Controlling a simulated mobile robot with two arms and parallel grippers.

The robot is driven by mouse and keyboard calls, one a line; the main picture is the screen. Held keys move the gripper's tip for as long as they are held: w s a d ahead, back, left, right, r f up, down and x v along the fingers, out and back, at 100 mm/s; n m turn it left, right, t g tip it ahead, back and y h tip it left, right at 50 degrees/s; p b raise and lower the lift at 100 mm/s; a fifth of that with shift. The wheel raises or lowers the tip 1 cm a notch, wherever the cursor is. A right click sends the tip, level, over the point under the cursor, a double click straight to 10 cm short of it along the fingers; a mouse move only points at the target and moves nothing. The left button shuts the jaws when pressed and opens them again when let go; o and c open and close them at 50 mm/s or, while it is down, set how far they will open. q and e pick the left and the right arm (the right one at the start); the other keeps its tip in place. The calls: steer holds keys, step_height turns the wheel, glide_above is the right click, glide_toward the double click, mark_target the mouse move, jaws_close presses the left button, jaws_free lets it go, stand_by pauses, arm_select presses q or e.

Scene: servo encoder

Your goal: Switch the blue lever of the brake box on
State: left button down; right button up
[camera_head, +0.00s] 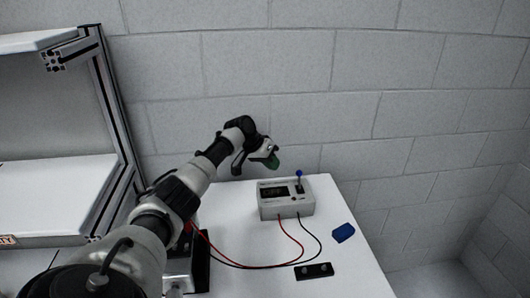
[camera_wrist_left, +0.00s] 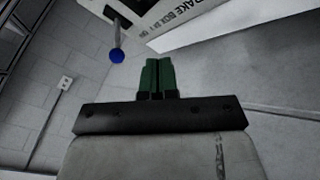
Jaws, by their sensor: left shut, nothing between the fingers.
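The brake box (camera_head: 286,206) is a pale grey box on the white table, with a dark panel on top. Its lever (camera_head: 299,177) stands up near the box's right side and ends in a blue ball. In the left wrist view the blue ball (camera_wrist_left: 116,56) shows left of the fingers, and part of the brake box (camera_wrist_left: 190,22) with its lettering shows at the top. My left gripper (camera_head: 272,161) has green fingers, which are shut and empty. It is above and left of the box, apart from the lever. The fingers also show in the wrist view (camera_wrist_left: 157,78). My right gripper is out of view.
A red and a black wire run from the box's front across the table (camera_head: 235,200). A black block (camera_head: 314,271) lies at the front and a blue object (camera_head: 343,232) at the right. A metal-framed shelf (camera_head: 115,110) stands at the left. A brick wall is behind.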

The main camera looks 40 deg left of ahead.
arm_select(q)
steer(key=shift+w+d+f+p, duration=0.45)
steer(key=shift+w+d+f, duration=0.35)
steer(key=shift+d+f, duration=0.1)
steer(key=shift+w+d+r+p, duration=0.1)
steer(key=shift+w+d+p, duration=0.05)
steer(key=shift+d+p, duration=0.3)
steer(key=shift+w+d+r+p, duration=0.15)
steer(key=shift+d+p, duration=0.1)
steer(key=shift+d, duration=0.8)
steer(key=shift+f, duration=0.1)
steer(key=shift+w, duration=0.1)
